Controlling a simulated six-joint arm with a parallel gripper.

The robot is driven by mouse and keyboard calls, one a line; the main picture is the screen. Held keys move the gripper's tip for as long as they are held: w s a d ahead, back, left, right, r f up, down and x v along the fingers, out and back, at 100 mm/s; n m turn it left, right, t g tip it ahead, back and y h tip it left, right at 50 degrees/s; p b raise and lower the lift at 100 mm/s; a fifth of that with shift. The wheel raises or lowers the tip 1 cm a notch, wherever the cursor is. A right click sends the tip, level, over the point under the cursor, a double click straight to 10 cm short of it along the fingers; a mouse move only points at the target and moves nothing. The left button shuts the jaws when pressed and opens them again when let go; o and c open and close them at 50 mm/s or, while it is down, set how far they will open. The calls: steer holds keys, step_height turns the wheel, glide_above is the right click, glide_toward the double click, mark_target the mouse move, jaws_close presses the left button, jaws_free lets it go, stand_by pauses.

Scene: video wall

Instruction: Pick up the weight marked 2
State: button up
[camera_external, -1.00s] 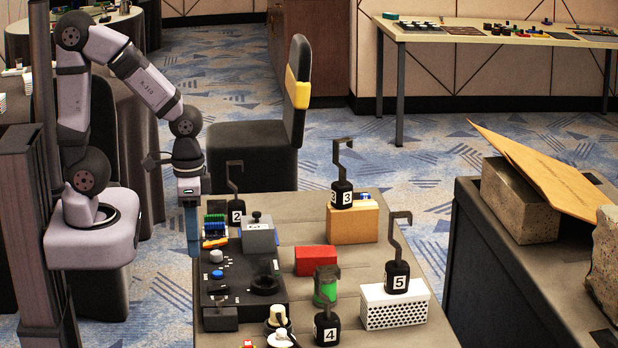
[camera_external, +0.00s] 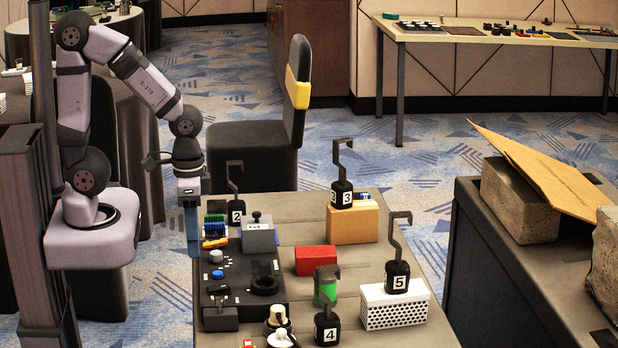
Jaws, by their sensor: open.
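The weight marked 2 (camera_external: 237,212) is a black hooked weight with a white label. It stands upright at the back left of the table, behind a grey box, its hook pointing up. My gripper (camera_external: 193,248) points down at the table's left edge, to the left of the weight and apart from it. Its blue-grey fingers show edge-on, with nothing seen between them. The lower part of the weight is partly hidden by the grey box.
The grey box (camera_external: 258,236) and a black control panel (camera_external: 243,283) stand near my gripper. Other hooked weights are marked 3 (camera_external: 342,195), 4 (camera_external: 326,330) and 5 (camera_external: 398,277). A red block (camera_external: 315,260) lies mid-table. A black chair (camera_external: 250,155) stands behind.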

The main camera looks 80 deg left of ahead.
steer(key=o, duration=0.4)
steer(key=shift+r, duration=0.1)
